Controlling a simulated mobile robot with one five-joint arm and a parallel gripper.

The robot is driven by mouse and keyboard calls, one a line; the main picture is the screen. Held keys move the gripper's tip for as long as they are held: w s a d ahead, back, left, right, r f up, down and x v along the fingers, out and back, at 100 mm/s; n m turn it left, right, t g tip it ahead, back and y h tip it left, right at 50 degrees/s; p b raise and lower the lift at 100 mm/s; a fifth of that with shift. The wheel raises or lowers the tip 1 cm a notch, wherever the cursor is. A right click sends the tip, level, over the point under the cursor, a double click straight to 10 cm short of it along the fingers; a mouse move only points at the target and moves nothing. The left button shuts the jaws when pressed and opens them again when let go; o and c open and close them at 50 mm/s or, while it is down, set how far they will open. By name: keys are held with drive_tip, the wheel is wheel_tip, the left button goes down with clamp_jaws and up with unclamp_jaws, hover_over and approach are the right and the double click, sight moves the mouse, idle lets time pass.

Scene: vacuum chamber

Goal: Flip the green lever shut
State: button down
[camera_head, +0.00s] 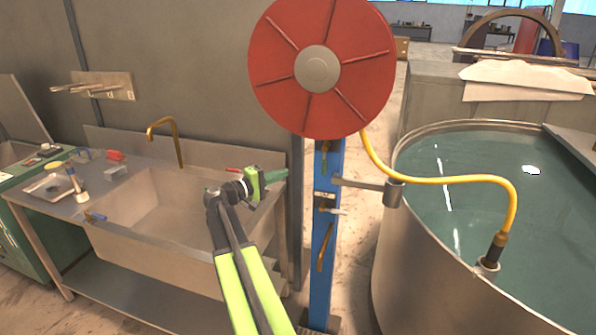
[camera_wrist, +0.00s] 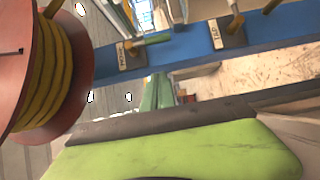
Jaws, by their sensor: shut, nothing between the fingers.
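The green lever (camera_wrist: 153,41) sits on a brass stem beside a small labelled plate (camera_wrist: 131,56) on the blue post (camera_wrist: 190,45). In the wrist view it lies roughly along the post, pointing away from the reel.
A red hose reel (camera_head: 350,95) hangs atop the post, its yellow hose running to a round water tank (camera_head: 400,230) on the right. A second plate (camera_wrist: 222,35) with a pale lever is lower on the post. A sink (camera_head: 150,225) stands at left.

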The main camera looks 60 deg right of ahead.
sight(325, 159)
drive_tip(key=s+x, duration=0.2)
drive_tip(key=x, duration=0.9)
drive_tip(key=shift+s, duration=0.5)
